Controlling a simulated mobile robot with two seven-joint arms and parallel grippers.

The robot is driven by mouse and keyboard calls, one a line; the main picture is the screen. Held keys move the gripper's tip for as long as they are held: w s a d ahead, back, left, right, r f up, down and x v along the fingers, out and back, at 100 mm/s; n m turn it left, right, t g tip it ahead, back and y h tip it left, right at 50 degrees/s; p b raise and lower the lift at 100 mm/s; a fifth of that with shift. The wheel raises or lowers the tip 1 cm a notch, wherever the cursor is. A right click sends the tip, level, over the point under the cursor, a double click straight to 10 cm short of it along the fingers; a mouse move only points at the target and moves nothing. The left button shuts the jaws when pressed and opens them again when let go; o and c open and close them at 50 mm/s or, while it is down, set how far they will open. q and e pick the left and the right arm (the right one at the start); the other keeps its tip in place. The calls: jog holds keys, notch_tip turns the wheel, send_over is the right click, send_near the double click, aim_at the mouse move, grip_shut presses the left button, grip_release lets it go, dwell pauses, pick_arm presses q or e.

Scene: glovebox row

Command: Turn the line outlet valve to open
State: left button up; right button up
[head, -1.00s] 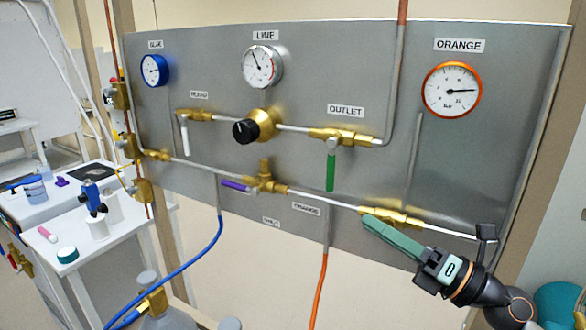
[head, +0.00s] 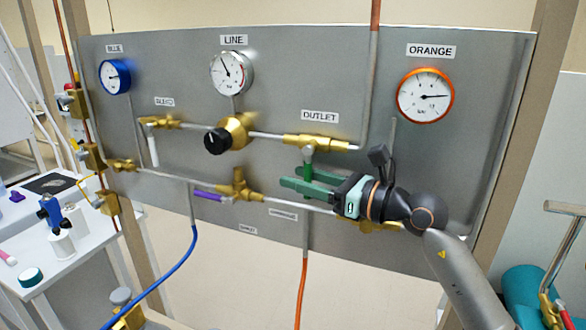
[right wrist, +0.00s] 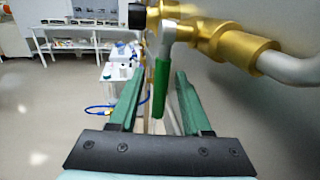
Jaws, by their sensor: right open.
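The outlet valve (head: 318,143) is a brass body below the OUTLET label on the grey panel. Its lever with a green grip (head: 308,159) hangs straight down, across the pipe. The lower part of the grip is hidden behind my right gripper in the head view. My right gripper (head: 293,177) is open, with green fingers pointing left at the lever. In the right wrist view the green grip (right wrist: 161,88) hangs between the two open fingers, and no contact shows. My left gripper is not in view.
A purple lever (head: 209,195) and the white bleed lever (head: 153,150) are to the left on the panel (head: 460,150). A black regulator knob (head: 216,141) sits between. Blue (head: 180,262) and orange (head: 301,285) hoses hang below. The line gauge (head: 231,73) is above.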

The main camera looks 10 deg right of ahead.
jog(key=shift+x, duration=1.05)
grip_shut()
dwell(0.7)
